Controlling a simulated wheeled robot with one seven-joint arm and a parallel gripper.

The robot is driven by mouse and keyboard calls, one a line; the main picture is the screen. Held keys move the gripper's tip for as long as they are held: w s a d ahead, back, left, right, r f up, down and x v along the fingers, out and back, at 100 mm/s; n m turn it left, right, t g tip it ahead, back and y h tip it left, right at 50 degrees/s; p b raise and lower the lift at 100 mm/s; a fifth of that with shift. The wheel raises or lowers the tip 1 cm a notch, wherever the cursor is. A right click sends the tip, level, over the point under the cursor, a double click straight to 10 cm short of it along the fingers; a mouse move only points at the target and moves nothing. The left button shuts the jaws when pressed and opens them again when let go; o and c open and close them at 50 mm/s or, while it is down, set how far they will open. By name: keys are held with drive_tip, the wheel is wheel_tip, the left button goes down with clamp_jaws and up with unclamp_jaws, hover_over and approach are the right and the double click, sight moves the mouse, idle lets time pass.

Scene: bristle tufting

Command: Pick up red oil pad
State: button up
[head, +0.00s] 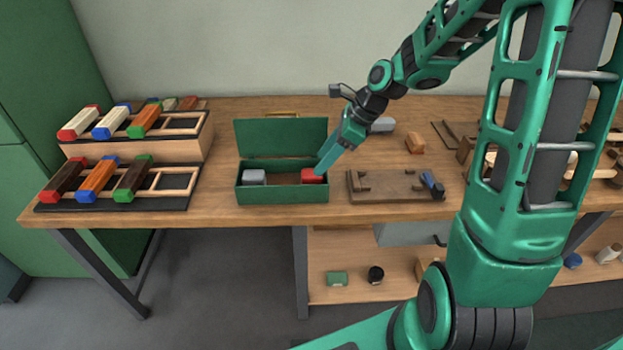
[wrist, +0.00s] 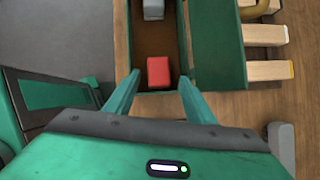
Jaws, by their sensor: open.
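The red oil pad (head: 313,176) is a small red block at the right end inside the open green box (head: 282,196). In the wrist view the red oil pad (wrist: 159,72) lies ahead of and between my two fingertips. My gripper (head: 322,168) is above the right end of the box, close to the pad. In the wrist view my gripper (wrist: 160,82) has its fingers spread apart with nothing held. I cannot tell the exact height of the fingertips over the pad.
A grey block (head: 254,176) sits at the box's left end. The box's raised lid (head: 282,137) stands behind it. A wooden fixture board (head: 392,188) lies just right of the box. Racks of coloured-end blocks (head: 120,190) stand at left.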

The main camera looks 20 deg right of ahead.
sight(312, 179)
drive_tip(key=shift+x, duration=2.6)
drive_tip(key=shift+s+d, duration=0.1)
drive_tip(key=shift+s, duration=0.05)
drive_tip(key=c, duration=0.9)
